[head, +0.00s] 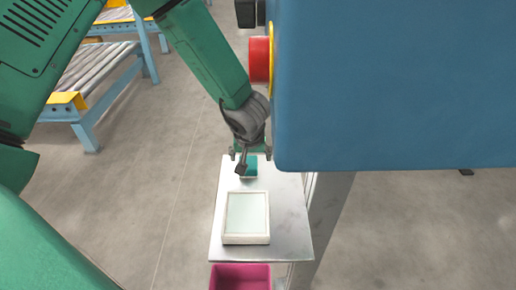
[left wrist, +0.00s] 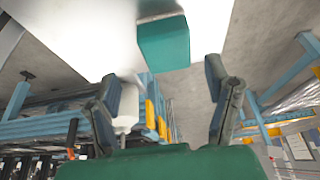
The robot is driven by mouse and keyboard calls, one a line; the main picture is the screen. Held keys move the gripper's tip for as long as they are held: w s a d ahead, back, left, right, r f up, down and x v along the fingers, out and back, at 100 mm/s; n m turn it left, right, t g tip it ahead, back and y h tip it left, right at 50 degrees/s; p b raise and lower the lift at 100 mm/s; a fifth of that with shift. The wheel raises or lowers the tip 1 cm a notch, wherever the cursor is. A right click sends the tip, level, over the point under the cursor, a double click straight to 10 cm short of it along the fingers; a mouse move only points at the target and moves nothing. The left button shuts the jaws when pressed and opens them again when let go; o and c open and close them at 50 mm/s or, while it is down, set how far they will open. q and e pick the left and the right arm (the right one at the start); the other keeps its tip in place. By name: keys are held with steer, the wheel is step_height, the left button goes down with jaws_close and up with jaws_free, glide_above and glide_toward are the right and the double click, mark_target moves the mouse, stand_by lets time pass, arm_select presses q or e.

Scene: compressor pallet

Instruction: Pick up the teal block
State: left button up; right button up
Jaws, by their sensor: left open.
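The teal block (head: 251,169) stands near the far end of a light metal shelf (head: 288,215) in the head view, partly hidden by my left gripper (head: 250,154). My left gripper is above and close to the block. In the left wrist view the teal block (left wrist: 164,44) shows near the top middle, just beyond the open fingers of my left gripper (left wrist: 164,75) and roughly centred between them. Nothing is held. I cannot tell the exact gap. My right gripper is not in view.
A shallow tray (head: 229,240) with a pale inside sits nearer on the shelf. A pink bin (head: 240,278) is below it. A large blue machine body (head: 400,85) with a red knob (head: 259,60) is right of my left arm. Blue roller stands (head: 92,135) stand at the left.

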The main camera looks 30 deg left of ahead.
mark_target(249, 163)
arm_select(q)
steer(key=x, duration=0.2)
steer(key=s+x, duration=0.1)
steer(key=x, duration=0.1)
steer(key=shift+a+f+b, duration=0.2)
steer(key=shift+f+b, duration=0.1)
steer(key=shift+f, duration=0.1)
steer(key=shift+w+f, duration=0.2)
steer(key=shift+f, duration=0.05)
steer(key=c, duration=1.3)
steer(key=shift+c, duration=0.2)
steer(key=shift+o, duration=0.2)
steer(key=shift+r, duration=0.1)
step_height(249, 163, up, 9)
steer(key=shift+s+a+r+p, duration=0.1)
steer(key=shift+s+r+p, duration=0.1)
steer(key=shift+p, duration=0.8)
steer(key=shift+r, duration=0.35)
